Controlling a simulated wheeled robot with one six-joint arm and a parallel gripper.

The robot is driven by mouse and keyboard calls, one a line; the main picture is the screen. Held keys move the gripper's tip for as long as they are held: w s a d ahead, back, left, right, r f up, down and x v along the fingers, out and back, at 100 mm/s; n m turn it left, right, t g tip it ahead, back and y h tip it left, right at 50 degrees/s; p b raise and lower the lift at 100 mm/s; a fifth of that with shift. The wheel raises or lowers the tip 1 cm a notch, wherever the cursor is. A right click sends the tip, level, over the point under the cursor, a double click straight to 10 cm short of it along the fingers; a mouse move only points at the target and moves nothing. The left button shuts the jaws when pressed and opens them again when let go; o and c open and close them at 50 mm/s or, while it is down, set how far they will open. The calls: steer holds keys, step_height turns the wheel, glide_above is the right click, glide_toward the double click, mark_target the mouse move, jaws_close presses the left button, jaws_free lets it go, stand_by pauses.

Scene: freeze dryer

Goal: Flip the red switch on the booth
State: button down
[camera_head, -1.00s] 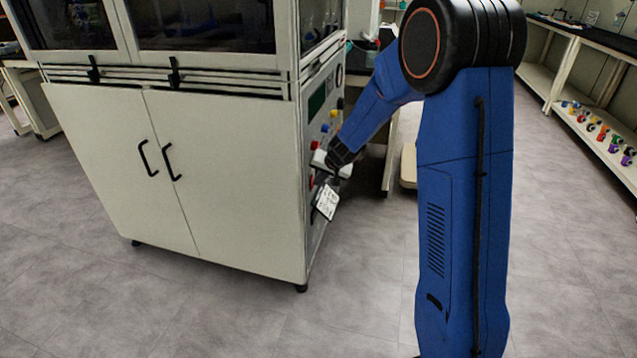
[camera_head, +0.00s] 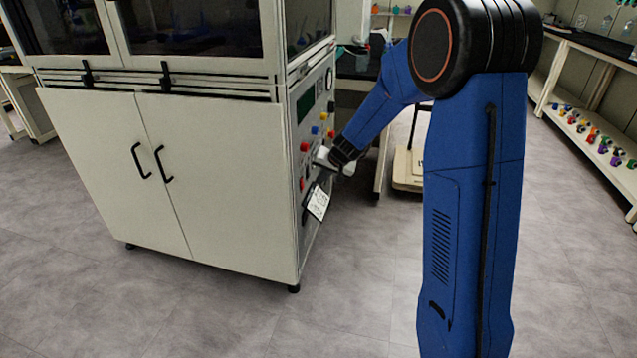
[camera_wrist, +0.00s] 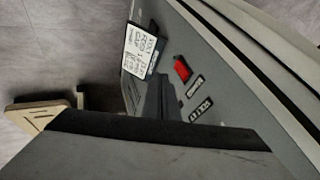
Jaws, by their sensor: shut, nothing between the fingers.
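The booth (camera_head: 215,185) is a large pale cabinet on the left of the head view, with a grey control panel (camera_head: 311,165) on its right side. In the wrist view the red switch (camera_wrist: 182,69) shows on the grey panel, above two small black-and-white labels. In the head view red parts show on the panel, but I cannot tell which is this switch. My gripper (camera_head: 322,158) is shut and empty beside the panel. Its grey body fills the bottom of the wrist view. I cannot tell if the fingertips touch the panel.
A white sign (camera_head: 318,202) sticks out from the panel below my gripper; it also shows in the wrist view (camera_wrist: 140,50). Blue, yellow and red buttons (camera_head: 315,130) sit higher up. A pale platform (camera_head: 408,170) stands behind my arm. Floor in front is clear.

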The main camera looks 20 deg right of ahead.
mark_target(302, 184)
steer(key=v, duration=0.7)
steer(key=shift+r, duration=0.1)
steer(key=shift+s+d+f, duration=0.1)
steer(key=shift+d+f, duration=0.1)
steer(key=shift+f, duration=0.4)
steer(key=shift+f, duration=0.1)
steer(key=w+a+f, duration=0.5)
steer(key=w+f, duration=0.2)
steer(key=f, duration=0.1)
steer(key=shift+a+f, duration=0.25)
